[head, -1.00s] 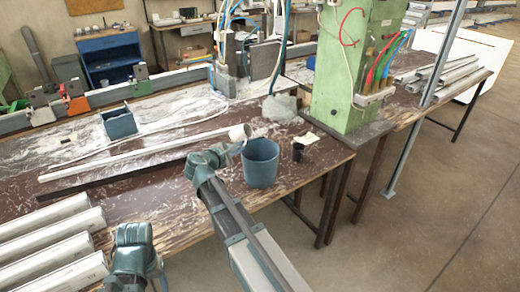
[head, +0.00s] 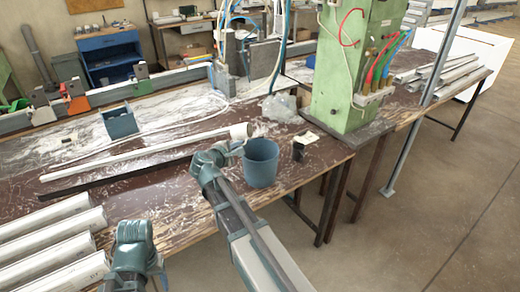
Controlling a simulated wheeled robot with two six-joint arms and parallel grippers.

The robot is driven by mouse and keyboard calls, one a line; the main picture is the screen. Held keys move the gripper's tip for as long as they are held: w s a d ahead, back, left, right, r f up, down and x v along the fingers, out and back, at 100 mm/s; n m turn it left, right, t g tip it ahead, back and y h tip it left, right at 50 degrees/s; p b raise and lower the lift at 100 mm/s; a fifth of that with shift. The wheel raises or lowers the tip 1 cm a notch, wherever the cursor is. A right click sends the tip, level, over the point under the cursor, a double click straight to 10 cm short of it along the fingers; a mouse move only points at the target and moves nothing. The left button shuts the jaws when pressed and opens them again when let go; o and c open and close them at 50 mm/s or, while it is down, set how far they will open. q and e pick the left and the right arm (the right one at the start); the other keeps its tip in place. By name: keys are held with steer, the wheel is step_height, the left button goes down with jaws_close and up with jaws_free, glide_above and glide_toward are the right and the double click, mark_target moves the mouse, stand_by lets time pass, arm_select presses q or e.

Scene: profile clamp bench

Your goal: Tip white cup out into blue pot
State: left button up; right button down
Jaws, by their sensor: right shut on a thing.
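The blue pot (head: 261,163) stands upright on the worn bench near its front edge, just right of my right gripper. The white cup (head: 239,131) is at the far side of my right gripper (head: 233,146), above and left of the pot's rim. The cup is small in view, and I cannot see what is inside it. My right gripper is shut on the cup. My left gripper (head: 134,232) is low in the picture, beside the white profiles; its fingers do not show clearly.
White profiles (head: 50,235) lie at the left front. A long white rod (head: 140,158) lies behind my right gripper. A dark small container (head: 301,151) stands right of the pot. A green machine column (head: 350,75) rises behind it. A blue bin (head: 119,122) stands back left.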

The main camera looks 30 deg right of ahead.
steer(key=shift+s+d+f+m+t+y+b, duration=0.3)
steer(key=shift+s+d+f+m+b, duration=0.2)
steer(key=shift+f+m, duration=0.1)
steer(key=shift+a+r+m, duration=0.15)
steer(key=shift+m, duration=0.15)
steer(key=shift+r+m+t+y, duration=0.2)
steer(key=shift+m+t+y, duration=0.1)
steer(key=shift+m+t, duration=0.15)
stand_by(0.6)
steer(key=shift+w+f+n+g+h, duration=0.1)
steer(key=shift+w+n+g+h, duration=0.05)
steer(key=shift+n+g+h, duration=0.25)
stand_by(0.6)
